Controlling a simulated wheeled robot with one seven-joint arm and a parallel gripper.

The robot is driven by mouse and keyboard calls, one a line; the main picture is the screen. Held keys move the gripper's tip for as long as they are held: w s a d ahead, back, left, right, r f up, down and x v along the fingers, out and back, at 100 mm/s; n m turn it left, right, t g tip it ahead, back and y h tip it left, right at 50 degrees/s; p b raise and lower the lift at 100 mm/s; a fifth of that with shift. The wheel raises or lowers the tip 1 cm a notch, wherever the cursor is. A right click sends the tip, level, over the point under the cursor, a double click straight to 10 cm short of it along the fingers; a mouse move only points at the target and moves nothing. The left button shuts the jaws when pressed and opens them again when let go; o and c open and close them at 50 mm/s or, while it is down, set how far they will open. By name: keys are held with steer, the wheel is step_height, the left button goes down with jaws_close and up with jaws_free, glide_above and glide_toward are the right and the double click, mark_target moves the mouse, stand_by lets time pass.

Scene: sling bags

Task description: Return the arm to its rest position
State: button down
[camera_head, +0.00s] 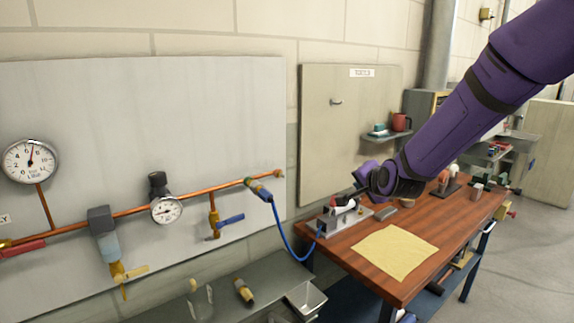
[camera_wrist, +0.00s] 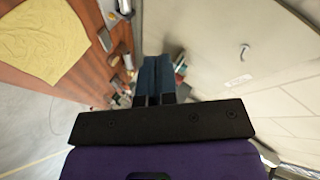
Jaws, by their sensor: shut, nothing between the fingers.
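My purple arm (camera_head: 450,115) reaches in from the upper right in the head view and extends over the wooden workbench (camera_head: 455,215). Its wrist end is above the back left part of the bench, near a metal fixture (camera_head: 330,222) with a white and red part on top. In the wrist view my gripper (camera_wrist: 157,65) shows two dark blue fingers pressed together, with nothing between them. The head view shows the fingertips too small and overlapped to make out well.
A yellow cloth (camera_head: 394,252) lies flat on the bench. Behind stand a pale board (camera_head: 335,140) with a hook and a small shelf with a red mug (camera_head: 401,122). At left, a grey panel (camera_head: 120,100) carries copper pipe and gauges. A blue hose (camera_head: 290,245) hangs between panel and bench.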

steer(key=s+d+r+n+g, duration=0.2)
steer(key=s+d+r+n, duration=0.1)
steer(key=s, duration=1)
steer(key=s+d+r+n+g+h, duration=0.1)
steer(key=s+d+r+n+g, duration=0.1)
steer(key=s, duration=1)
steer(key=s+d+r+n+g+h, duration=0.1)
steer(key=s+d+r+n+g, duration=0.2)
steer(key=s, duration=1)
step_height(320, 180, up, 3)
steer(key=d+n, duration=0.1)
steer(key=d, duration=0.1)
steer(key=shift+s+d+n, duration=0.3)
steer(key=shift+s, duration=0.05)
steer(key=shift+w+r, duration=0.1)
